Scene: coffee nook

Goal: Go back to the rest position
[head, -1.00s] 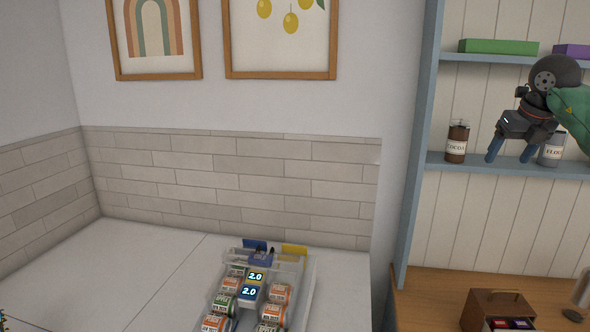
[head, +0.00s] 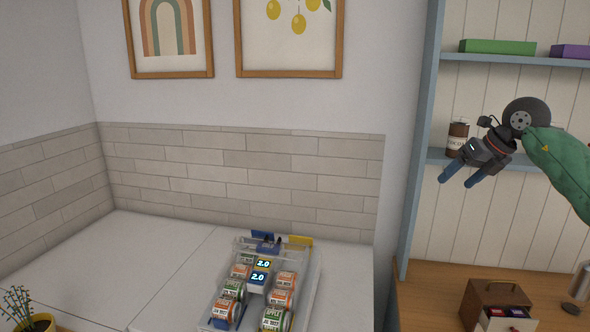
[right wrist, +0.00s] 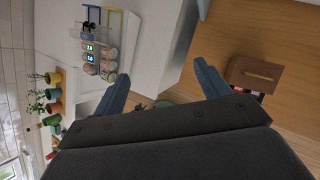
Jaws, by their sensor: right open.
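My right gripper (head: 459,178) hangs in the air in front of the blue-framed shelf, at the right of the head view. Its two blue fingers point down and to the left and stand apart, with nothing between them. In the right wrist view the fingers of the right gripper (right wrist: 165,85) are spread wide, with only counter edge and wooden surface far beyond them. My left gripper is in neither view.
A clear rack of cans (head: 306,292) stands on the white counter (head: 150,255); it also shows in the right wrist view (right wrist: 128,40). A brown box (head: 493,299) sits on the wooden top (head: 425,285). A jar (head: 457,137) stands on the shelf behind my gripper. Potted plants (right wrist: 53,78) line the window side.

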